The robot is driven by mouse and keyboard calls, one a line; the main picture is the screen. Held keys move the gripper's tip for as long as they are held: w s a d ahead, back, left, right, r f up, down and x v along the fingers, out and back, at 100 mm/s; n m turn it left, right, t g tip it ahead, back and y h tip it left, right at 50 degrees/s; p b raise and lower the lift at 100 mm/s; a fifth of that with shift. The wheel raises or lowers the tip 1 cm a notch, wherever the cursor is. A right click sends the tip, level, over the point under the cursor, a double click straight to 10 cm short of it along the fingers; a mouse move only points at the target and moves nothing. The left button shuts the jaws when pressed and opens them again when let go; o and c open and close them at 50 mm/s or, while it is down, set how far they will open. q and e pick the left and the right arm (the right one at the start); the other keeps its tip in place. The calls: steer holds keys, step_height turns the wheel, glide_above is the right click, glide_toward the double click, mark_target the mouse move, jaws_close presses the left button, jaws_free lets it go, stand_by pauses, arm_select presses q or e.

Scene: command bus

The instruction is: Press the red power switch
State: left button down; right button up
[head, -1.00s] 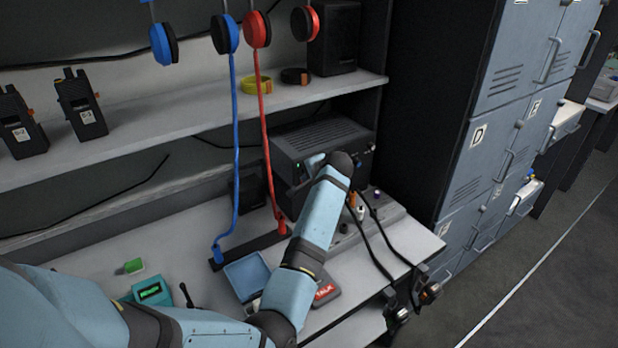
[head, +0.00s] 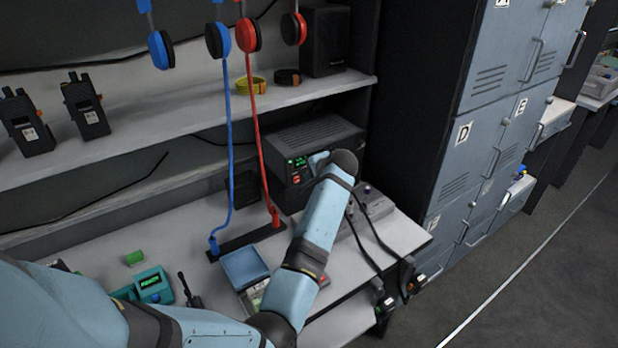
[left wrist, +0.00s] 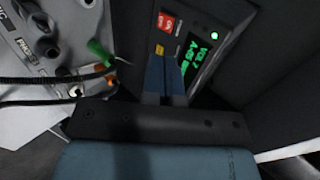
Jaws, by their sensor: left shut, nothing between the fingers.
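The radio unit (head: 315,135) stands on the desk under the shelf, with a lit green display and a red spot on its front. In the left wrist view a red switch (left wrist: 168,22) with white marks sits on the radio's front, beside a green display (left wrist: 198,60) and a small yellow button (left wrist: 160,49). My left gripper (left wrist: 165,60) is shut and empty, its blue fingertips close to the panel, just below the red switch in that view; contact cannot be told. In the head view my left arm reaches to the radio's front. My right gripper is not in view.
Blue and red headsets hang above, their cords running to a black strip (head: 245,242). A blue tray (head: 243,266) and teal device (head: 154,286) are on the desk. Black cables hang at the right desk edge. Grey lockers (head: 480,130) stand to the right.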

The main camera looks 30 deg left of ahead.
arm_select(q)
steer(key=s+d+r, duration=0.1)
steer(key=d+r, duration=0.2)
steer(key=r, duration=0.2)
steer(key=shift+s+d+r, duration=0.2)
steer(key=shift+s+r, duration=0.05)
steer(key=shift+r, duration=0.05)
steer(key=shift+d+f, duration=0.1)
